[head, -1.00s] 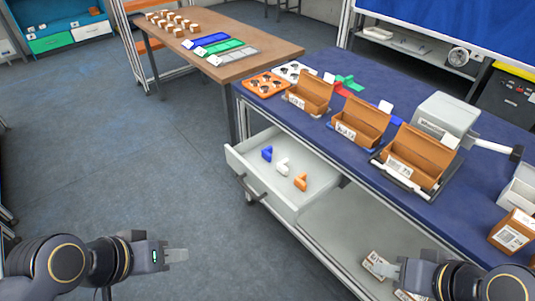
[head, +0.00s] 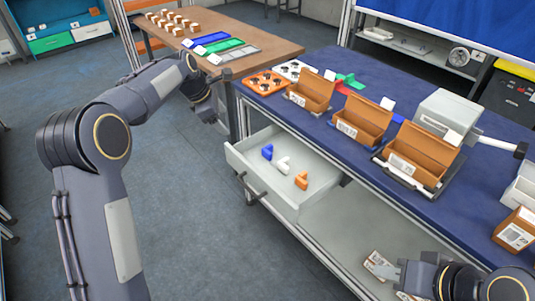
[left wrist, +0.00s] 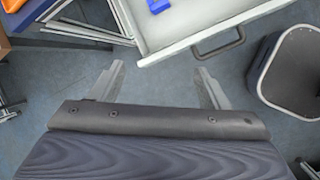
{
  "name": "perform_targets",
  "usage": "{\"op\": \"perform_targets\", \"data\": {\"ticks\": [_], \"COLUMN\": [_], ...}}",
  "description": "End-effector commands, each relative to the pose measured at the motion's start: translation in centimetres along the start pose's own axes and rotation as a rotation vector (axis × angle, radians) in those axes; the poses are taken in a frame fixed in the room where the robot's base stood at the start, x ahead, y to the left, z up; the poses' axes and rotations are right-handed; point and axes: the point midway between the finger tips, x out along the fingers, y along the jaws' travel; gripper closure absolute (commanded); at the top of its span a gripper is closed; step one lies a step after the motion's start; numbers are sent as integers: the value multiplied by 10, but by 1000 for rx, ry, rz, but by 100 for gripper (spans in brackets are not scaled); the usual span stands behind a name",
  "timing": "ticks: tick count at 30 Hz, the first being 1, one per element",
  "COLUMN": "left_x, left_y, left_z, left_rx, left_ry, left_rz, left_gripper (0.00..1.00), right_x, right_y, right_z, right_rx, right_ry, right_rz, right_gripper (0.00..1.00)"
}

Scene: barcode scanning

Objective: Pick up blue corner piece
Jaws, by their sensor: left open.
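The blue corner piece (head: 267,152) lies in the open white drawer (head: 236,157), at its left end beside a white piece (head: 283,165) and an orange piece (head: 301,180). In the left wrist view the blue piece (left wrist: 157,5) shows at the top edge, partly cut off, inside the drawer. My left gripper (left wrist: 160,85) is open and empty, with floor between its fingers, short of the drawer front. In the head view it hangs left of and above the drawer, its fingers hard to make out. My right gripper (head: 386,270) is low at the right; its finger gap is unclear.
The blue-topped workbench (head: 300,118) above the drawer holds orange boxes (head: 365,120), a scanner device (head: 446,113) and trays. The drawer handle (head: 250,188) juts out in front. A brown table (head: 250,40) stands behind. Floor is free to the left.

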Motion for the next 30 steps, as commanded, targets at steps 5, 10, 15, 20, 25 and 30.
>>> {"op": "perform_targets", "data": {"ticks": [5,10,15,20,25,30], "left_x": [103,166,191,207,226,252], "left_y": [24,23,20,19,15,8], "left_z": [29,49,56,55,52,47], "left_rx": [-291,-477,-551,-557,-556,-556], "left_ry": [39,60,67,68,68,68], "left_rz": [-25,-31,-31,-31,-32,-32], "left_gripper": [31,31,31,31,31,31], "right_x": [4,5,5,4,2,0], "right_y": [2,2,2,2,1,0], "right_z": [2,3,3,2,1,0], "right_rx": [0,0,0,0,0,0], "right_ry": [0,0,0,0,0,0], "right_rz": [0,0,0,0,0,0], "right_gripper": [66,66,66,66,66,66]}}
